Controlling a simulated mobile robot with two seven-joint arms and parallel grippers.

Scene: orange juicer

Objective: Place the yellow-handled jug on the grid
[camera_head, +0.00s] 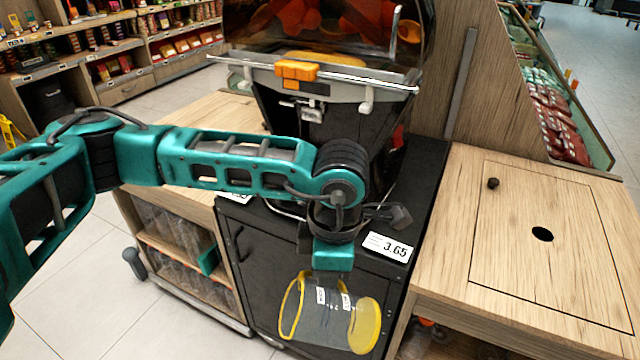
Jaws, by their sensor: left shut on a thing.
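The jug (330,322) is clear with yellow parts: a ring on its left side and a yellow end at its right. It hangs tilted in front of the black cabinet, below the counter top. My left gripper (334,270) comes down from above and is shut on the jug at its upper side. The exact contact on the handle is hard to see. The orange juicer (330,75) stands on the black cabinet behind. The grid at its foot cannot be made out clearly; my left arm covers much of that area. My right gripper is not in view.
A black cabinet (268,265) with a price tag (388,247) reading 3.65 is under the juicer. A wooden counter (450,225) with a round hole is on the right. Wooden shelves with bottles (180,235) stand left. Open floor lies at the lower left.

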